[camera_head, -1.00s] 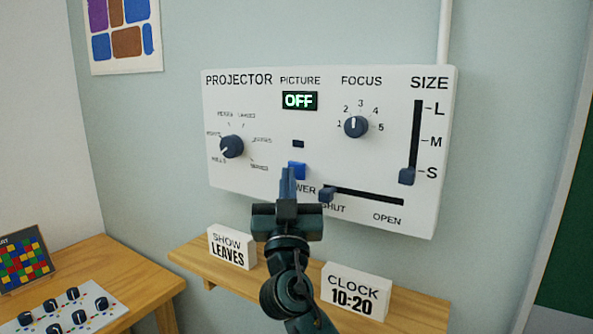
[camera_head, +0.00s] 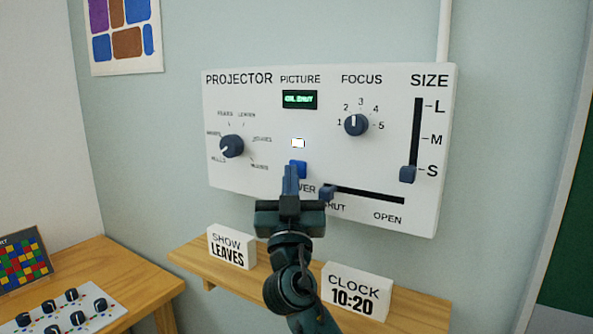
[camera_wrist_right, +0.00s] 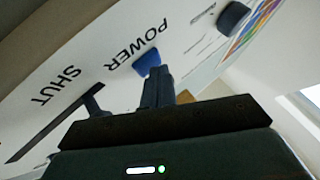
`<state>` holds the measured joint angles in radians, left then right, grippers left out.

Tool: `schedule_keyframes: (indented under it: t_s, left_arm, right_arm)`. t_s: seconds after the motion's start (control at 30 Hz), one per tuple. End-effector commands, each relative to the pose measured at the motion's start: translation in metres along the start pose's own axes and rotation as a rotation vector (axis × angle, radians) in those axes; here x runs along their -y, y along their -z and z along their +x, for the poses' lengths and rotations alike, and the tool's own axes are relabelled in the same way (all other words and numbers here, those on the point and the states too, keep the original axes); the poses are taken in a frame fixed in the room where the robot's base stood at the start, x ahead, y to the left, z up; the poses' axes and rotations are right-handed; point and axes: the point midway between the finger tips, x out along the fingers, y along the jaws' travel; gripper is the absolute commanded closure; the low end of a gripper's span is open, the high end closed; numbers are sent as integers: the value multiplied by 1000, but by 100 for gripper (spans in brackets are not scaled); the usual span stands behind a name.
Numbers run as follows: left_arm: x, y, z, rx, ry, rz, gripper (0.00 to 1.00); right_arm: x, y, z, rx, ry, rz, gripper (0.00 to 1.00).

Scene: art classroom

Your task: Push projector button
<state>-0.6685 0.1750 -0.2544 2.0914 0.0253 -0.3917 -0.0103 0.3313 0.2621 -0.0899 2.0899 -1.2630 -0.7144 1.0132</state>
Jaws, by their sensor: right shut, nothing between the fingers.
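The white projector panel (camera_head: 322,93) is mounted on the wall. Its blue power button (camera_head: 298,167) sits low in the middle, and it also shows in the right wrist view (camera_wrist_right: 147,61). My right gripper (camera_head: 290,178) is shut and empty, with its fingertips at the lower edge of the button. In the right wrist view the fingertips (camera_wrist_right: 158,72) overlap the button's edge; I cannot tell whether they touch. The small lamp (camera_head: 298,143) above the button is lit white. The picture display (camera_head: 299,99) shows small green text, hard to read. My left gripper is not in view.
The panel also has a picture knob (camera_head: 232,146), a focus knob (camera_head: 356,125), a size slider (camera_head: 408,174) at S and a shutter slider (camera_head: 327,192) at the shut end. Below, a wooden shelf (camera_head: 420,306) holds a "show leaves" sign (camera_head: 231,248) and a clock sign (camera_head: 356,291).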

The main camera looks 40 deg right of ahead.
Motion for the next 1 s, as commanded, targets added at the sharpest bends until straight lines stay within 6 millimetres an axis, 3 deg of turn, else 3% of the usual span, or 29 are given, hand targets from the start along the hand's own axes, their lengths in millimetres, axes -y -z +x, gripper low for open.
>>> schedule_keyframes:
  t_s: [0.57, 1.0]
  left_arm:
    - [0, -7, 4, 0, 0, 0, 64]
    - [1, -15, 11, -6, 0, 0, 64]
  right_arm:
    - [5, 4, -7, 1, -1, 0, 100]
    - [26, 23, -36, 1, 0, 4, 100]
